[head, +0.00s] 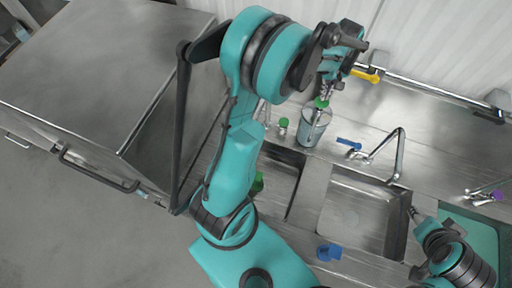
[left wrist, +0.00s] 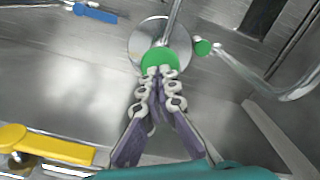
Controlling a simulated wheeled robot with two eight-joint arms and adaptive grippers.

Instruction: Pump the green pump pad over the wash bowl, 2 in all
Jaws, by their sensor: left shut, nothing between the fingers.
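The green pump pad (head: 321,103) tops a clear, rounded container (head: 314,126) on the steel counter. My left gripper (head: 326,90) is shut and empty, with its tips right over the pad. In the left wrist view, the fingertips (left wrist: 160,74) overlap the near edge of the round green pad (left wrist: 158,57). I cannot tell whether they press on it. One steel basin (head: 350,215) is in the middle; another (head: 283,180) lies partly behind my left arm. I cannot tell which is the wash bowl. My right gripper (head: 417,213) is at the lower right, its jaws unclear.
A small green knob (head: 284,122) is left of the container. A blue lever (head: 349,143) and a bent faucet (head: 390,150) are to its right. A yellow lever (head: 366,75) sits near the wall rail. A blue object (head: 328,252) is at the counter front.

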